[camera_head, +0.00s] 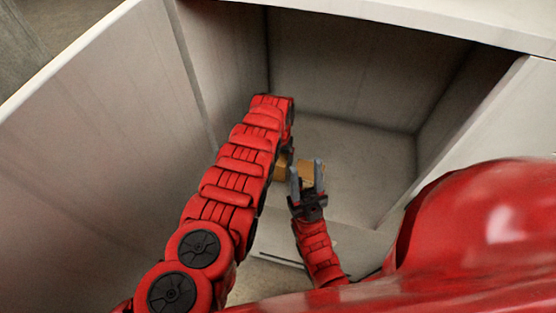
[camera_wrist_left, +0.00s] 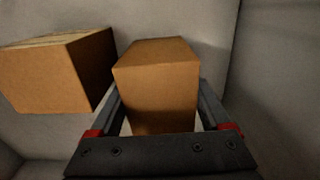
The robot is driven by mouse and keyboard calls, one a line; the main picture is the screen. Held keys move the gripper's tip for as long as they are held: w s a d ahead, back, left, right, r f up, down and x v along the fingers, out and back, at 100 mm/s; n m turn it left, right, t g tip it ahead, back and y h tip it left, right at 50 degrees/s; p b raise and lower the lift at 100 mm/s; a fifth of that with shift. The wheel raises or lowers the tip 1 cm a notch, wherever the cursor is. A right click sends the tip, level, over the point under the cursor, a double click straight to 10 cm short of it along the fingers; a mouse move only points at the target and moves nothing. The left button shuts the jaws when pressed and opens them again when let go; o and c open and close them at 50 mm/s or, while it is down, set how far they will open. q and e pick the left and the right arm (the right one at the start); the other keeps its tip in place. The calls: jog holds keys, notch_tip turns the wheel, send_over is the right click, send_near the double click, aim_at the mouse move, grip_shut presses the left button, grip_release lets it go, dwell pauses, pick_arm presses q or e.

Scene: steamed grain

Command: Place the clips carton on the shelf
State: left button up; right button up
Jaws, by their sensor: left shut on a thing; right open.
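In the left wrist view, a plain brown carton (camera_wrist_left: 157,78) stands between the fingers of my left gripper (camera_wrist_left: 160,100), which is shut on it. A second brown carton (camera_wrist_left: 55,78) is just left of it, apart from the gripper. No label shows on either, so I cannot tell which is the clips carton. In the head view, my left arm reaches into an open, pale compartment and hides its own gripper. Brown carton surfaces show beside that arm (camera_head: 281,166) and behind my right gripper (camera_head: 306,168). My right gripper is open, with its fingers pointing into the compartment.
The compartment (camera_head: 345,150) has a side wall at left (camera_head: 222,60), a back wall and a right wall close around the arms. A large pale panel (camera_head: 95,120) stands at the left. The compartment floor right of the cartons is bare.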

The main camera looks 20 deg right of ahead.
pick_arm(q)
jog(key=o, duration=1.5)
jog(key=shift+f, duration=0.1)
jog(key=shift+o, duration=0.2)
jog(key=shift+r, duration=0.3)
notch_tip(320, 180, up, 3)
jog(key=shift+f+p, duration=0.15)
jog(key=shift+p, duration=0.5)
jog(key=shift+r, duration=0.35)
notch_tip(320, 180, up, 7)
jog(key=b, duration=0.2)
jog(key=shift+f+b, duration=0.1)
jog(key=shift+b, duration=0.3)
jog(key=shift+r, duration=0.75)
